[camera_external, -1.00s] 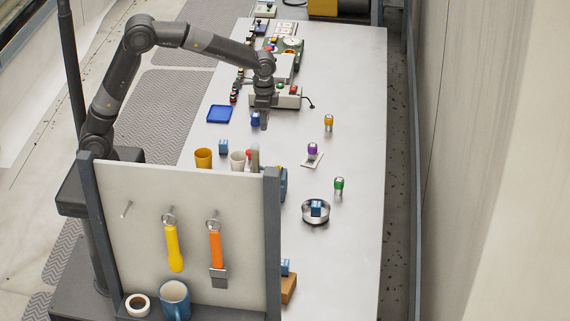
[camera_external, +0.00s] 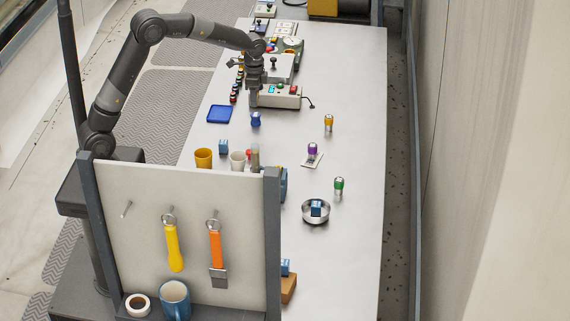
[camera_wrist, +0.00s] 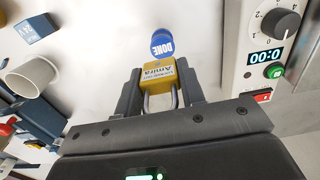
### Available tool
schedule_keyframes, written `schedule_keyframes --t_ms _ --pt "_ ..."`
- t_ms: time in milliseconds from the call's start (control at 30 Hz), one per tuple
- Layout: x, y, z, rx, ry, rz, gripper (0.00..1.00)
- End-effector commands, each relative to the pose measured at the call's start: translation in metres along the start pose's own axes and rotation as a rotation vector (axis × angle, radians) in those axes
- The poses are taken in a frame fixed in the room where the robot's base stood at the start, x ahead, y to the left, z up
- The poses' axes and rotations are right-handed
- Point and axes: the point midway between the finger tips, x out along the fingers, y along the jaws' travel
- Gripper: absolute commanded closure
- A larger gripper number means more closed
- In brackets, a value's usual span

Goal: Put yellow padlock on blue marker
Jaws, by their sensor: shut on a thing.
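The yellow padlock (camera_wrist: 158,74), with printed text on its body and a silver shackle, is held between the two fingers of my gripper (camera_wrist: 156,90) in the wrist view. The blue marker (camera_wrist: 162,43), labelled "DONE", stands on the table just beyond the padlock there. In the external view the blue marker (camera_external: 256,119) stands on the table, and my gripper (camera_external: 254,104) is just behind it, towards the device with the buttons. The padlock cannot be made out in the external view. A gap between padlock and marker cannot be judged exactly.
A device with a timer and dial (camera_wrist: 265,57) stands close to the right of my gripper in the wrist view. A blue tray (camera_external: 219,114) lies left of the marker. Yellow (camera_external: 328,123), purple (camera_external: 312,149) and green (camera_external: 339,186) markers stand to the right. The table's right side is mostly clear.

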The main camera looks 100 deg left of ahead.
Motion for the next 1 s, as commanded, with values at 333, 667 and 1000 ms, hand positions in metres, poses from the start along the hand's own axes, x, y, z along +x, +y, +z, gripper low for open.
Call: schedule_keyframes --t_ms 333,667,1000 --pt "0.034 -0.004 0.001 0.000 -0.003 0.003 0.89" --pt "0.043 -0.004 0.000 0.000 0.000 0.000 0.89" --pt "0.046 -0.004 0.000 0.000 0.000 0.000 0.46"
